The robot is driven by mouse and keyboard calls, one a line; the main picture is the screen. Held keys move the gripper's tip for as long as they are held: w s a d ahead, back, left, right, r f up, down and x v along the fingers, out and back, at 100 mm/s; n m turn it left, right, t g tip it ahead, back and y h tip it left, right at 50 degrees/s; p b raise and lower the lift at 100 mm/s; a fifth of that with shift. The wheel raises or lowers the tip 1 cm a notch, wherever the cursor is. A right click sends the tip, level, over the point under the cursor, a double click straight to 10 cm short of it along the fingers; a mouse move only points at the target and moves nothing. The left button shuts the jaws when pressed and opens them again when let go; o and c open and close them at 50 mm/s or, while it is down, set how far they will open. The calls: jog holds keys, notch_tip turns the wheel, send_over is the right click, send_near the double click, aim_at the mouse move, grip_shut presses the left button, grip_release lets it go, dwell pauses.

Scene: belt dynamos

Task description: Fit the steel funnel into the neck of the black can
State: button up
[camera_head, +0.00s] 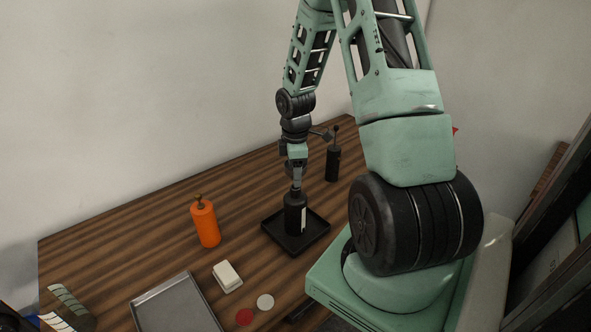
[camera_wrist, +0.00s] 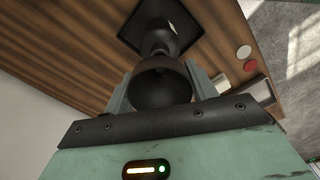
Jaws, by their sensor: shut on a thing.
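The black can (camera_head: 292,215), with a pale label, stands upright in a black square tray (camera_head: 270,230). My gripper (camera_head: 297,178) is directly above the can, pointing down. In the wrist view my gripper (camera_wrist: 158,78) is shut on the dark grey steel funnel (camera_wrist: 160,92), its wide mouth facing the camera between the two fingers. The funnel's narrow end points at the can, which shows beyond it in the wrist view (camera_wrist: 157,36). The spout is hidden behind the bowl, so I cannot tell whether it is inside the neck.
An orange bottle (camera_head: 205,224) stands left of the tray, and a dark bottle (camera_head: 332,163) behind right. A white block (camera_head: 227,276), a metal tray (camera_head: 172,304), a red disc (camera_head: 244,317) and a white disc (camera_head: 265,301) lie in front. The back-left tabletop is clear.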

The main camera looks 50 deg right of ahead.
jog(key=shift+f+b, duration=0.7)
jog(key=shift+f, duration=0.45)
jog(key=o, duration=1.1)
jog(key=shift+r, duration=0.15)
notch_tip(320, 180, up, 17)
jog(key=b, duration=0.3)
